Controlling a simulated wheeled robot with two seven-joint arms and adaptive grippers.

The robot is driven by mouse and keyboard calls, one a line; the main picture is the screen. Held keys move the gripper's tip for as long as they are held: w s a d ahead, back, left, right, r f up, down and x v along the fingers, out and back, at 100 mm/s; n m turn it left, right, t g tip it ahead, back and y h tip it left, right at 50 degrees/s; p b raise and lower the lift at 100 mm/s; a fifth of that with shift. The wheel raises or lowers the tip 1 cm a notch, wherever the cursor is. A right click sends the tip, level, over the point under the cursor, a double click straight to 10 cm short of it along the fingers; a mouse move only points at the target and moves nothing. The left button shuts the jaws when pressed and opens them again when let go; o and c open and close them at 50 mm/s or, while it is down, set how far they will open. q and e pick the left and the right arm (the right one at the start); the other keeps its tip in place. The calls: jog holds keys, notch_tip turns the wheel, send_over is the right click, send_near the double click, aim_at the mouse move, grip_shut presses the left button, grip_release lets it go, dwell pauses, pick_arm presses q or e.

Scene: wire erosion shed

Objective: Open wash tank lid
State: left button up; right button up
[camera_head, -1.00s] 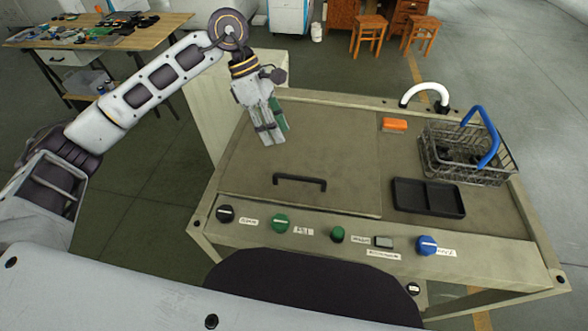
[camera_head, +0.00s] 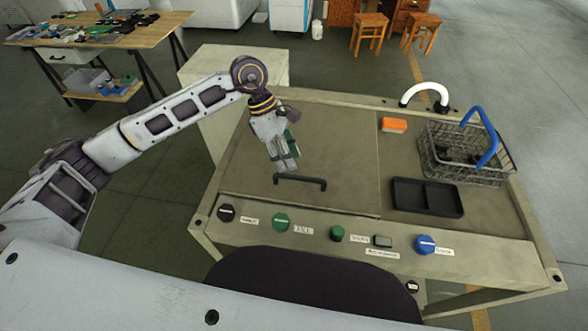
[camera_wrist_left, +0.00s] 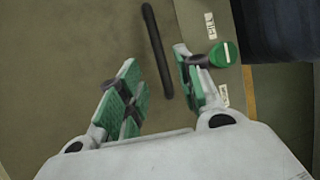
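The wash tank lid (camera_head: 330,150) is a flat grey-green panel lying closed on the left part of the tank top. Its black bar handle (camera_head: 300,179) runs near the lid's front edge. My left gripper (camera_head: 287,168) points down just behind the handle, close above it in the head view. In the left wrist view the gripper (camera_wrist_left: 163,92) has its green-padded fingers spread apart and empty. The handle (camera_wrist_left: 157,48) shows there beyond the fingertips, nearer the right finger, and apart from them. My right gripper is not in view.
The front panel carries several knobs, including a green knob (camera_head: 281,222) and a blue knob (camera_head: 425,244). To the right of the lid are an orange block (camera_head: 394,125), a black tray (camera_head: 428,197), a wire basket (camera_head: 465,160) with a blue handle and a white curved pipe (camera_head: 424,92).

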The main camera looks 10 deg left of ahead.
aim_at(296, 176)
pick_arm(q)
jog(key=x, duration=0.3)
jog(key=shift+d+f, duration=0.1)
jog(key=shift+f, duration=0.05)
jog(key=shift+s+d+f, duration=0.15)
jog(key=shift+d+f, duration=0.1)
jog(key=shift+f, duration=0.4)
jog(key=shift+d+f+p, duration=0.1)
jog(key=shift+f+p, duration=0.15)
jog(key=shift+p, duration=0.05)
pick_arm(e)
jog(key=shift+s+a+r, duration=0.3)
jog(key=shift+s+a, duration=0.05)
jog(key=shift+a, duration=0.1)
pick_arm(q)
grip_shut()
